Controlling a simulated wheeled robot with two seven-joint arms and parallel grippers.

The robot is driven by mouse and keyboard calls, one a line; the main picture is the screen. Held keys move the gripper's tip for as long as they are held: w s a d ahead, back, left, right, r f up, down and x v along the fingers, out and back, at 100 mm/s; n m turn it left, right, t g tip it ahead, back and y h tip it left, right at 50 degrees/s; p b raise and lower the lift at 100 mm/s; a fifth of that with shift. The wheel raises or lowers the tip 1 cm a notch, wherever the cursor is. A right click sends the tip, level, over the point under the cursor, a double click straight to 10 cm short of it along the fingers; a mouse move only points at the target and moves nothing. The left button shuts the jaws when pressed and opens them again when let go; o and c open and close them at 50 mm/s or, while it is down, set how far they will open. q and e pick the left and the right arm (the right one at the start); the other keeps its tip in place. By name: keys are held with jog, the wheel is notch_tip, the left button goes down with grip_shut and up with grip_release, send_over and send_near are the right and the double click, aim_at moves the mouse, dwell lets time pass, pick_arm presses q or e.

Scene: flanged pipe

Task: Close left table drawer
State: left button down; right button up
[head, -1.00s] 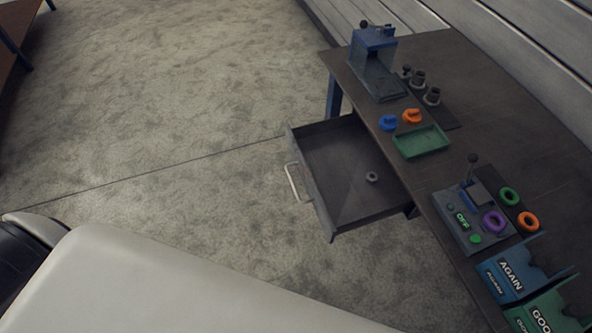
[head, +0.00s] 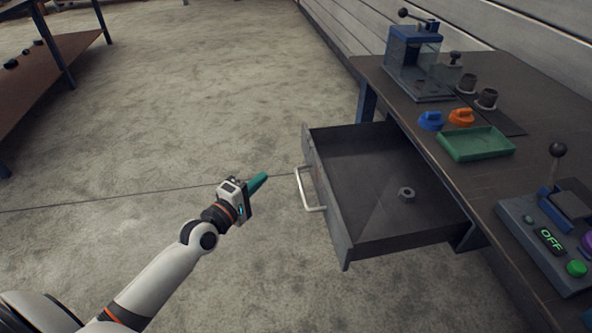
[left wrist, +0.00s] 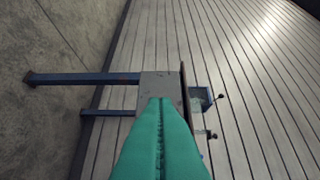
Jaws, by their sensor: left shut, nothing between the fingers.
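The left table drawer (head: 375,190) is pulled out from the dark work table (head: 500,185). It has a pale bar handle (head: 310,188) on its front panel, and a small grey ring-shaped part (head: 406,194) lies inside it. My left gripper (head: 262,179), with green fingers, is shut and empty. In the head view it is left of the handle, apart from it, pointing towards the drawer. In the left wrist view the shut fingers (left wrist: 161,110) point at the grey drawer front (left wrist: 162,90). My right gripper is not in view.
On the table stand a blue press-like device (head: 415,65), a green tray (head: 475,144), blue (head: 431,121) and orange (head: 461,117) parts, and a control box reading OFF (head: 550,240). Another table (head: 50,85) is at the far left. The floor between is clear.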

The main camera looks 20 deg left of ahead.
pick_arm(q)
jog(key=b, duration=0.1)
send_near(306, 149)
jog(key=w+a, duration=0.3)
jog(key=w+d, duration=0.2)
jog(key=d, duration=0.1)
jog(key=shift+w+d, duration=0.1)
jog(key=shift+w, duration=0.05)
jog(key=shift+w+d, duration=0.3)
jog(key=shift+d, duration=0.1)
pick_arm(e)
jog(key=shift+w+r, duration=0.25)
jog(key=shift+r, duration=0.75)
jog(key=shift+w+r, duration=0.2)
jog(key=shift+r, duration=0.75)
pick_arm(q)
jog(key=shift+w, duration=0.1)
